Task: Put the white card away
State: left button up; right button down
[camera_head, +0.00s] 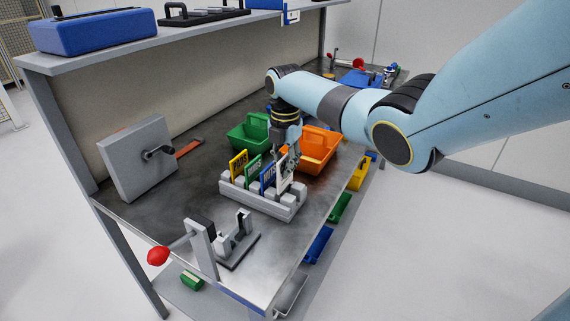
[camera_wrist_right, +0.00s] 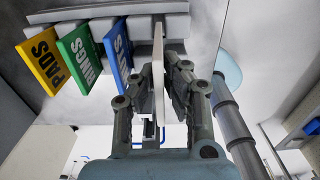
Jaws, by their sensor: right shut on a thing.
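The white card (camera_head: 284,181) is at the right end of the grey slotted rack (camera_head: 262,202), partly hidden by my right gripper (camera_head: 286,158). In the right wrist view the white card (camera_wrist_right: 158,75) shows edge-on between the fingers of my right gripper (camera_wrist_right: 160,85), which is shut on it. Its far end reaches the rack (camera_wrist_right: 90,12); I cannot tell whether it is seated in a slot. Yellow (camera_head: 238,165), green (camera_head: 253,167) and blue (camera_head: 268,176) cards stand in the rack to its left. My left gripper is not in view.
A green bin (camera_head: 247,136) and an orange bin (camera_head: 316,147) stand behind the rack. A red-knobbed clamp fixture (camera_head: 205,245) is in front of it. A grey panel with a crank (camera_head: 137,160) stands at left. Bare bench lies between panel and rack.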

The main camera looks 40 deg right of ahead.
aim_at(285, 187)
jog(key=shift+f+b, duration=1.8)
jog(key=shift+f, duration=0.65)
jog(key=c, duration=1.4)
grip_release()
jog(key=shift+o, duration=0.2)
notch_tip(285, 187, up, 12)
